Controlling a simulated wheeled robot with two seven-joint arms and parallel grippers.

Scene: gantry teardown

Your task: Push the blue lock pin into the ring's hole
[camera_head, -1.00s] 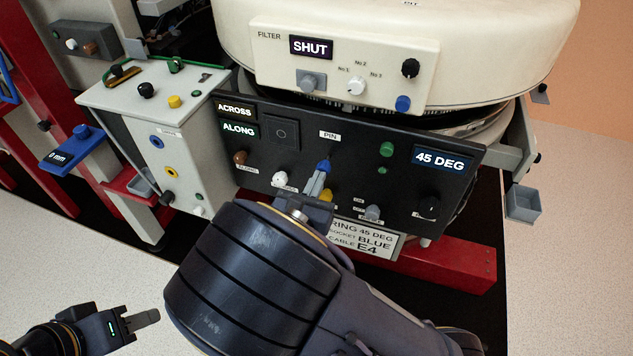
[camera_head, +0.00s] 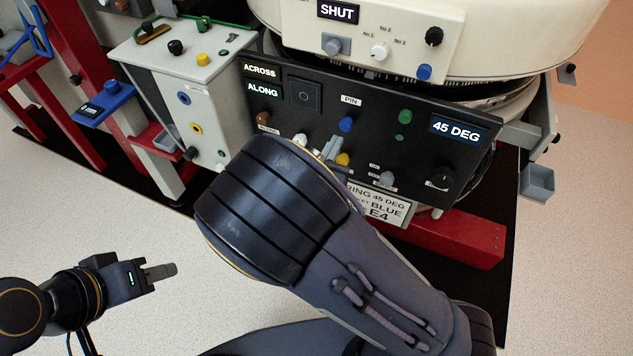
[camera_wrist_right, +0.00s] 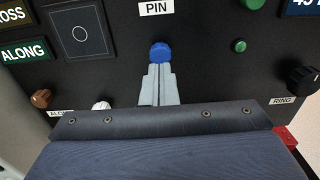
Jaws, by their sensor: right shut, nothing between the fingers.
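The blue lock pin (camera_head: 346,124) shows as a round knob on the black panel (camera_head: 462,165), just under the PIN label (camera_head: 350,100). It also shows in the right wrist view (camera_wrist_right: 161,52). My right gripper (camera_head: 335,146) is shut and empty. In the wrist view its fingers (camera_wrist_right: 159,72) point at the pin from just below, and I cannot tell there whether they touch. In the head view a small gap shows. The ring's hole is hidden. My left gripper (camera_head: 161,272) is far off at lower left, seen side-on.
A yellow knob (camera_head: 342,159), a white knob (camera_wrist_right: 102,106) and a green knob (camera_head: 405,116) surround the pin. A display (camera_head: 459,130) reads 45 DEG. The grey control box (camera_head: 205,125) stands left, and a red beam (camera_head: 450,238) runs below. Open floor lies around my left gripper.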

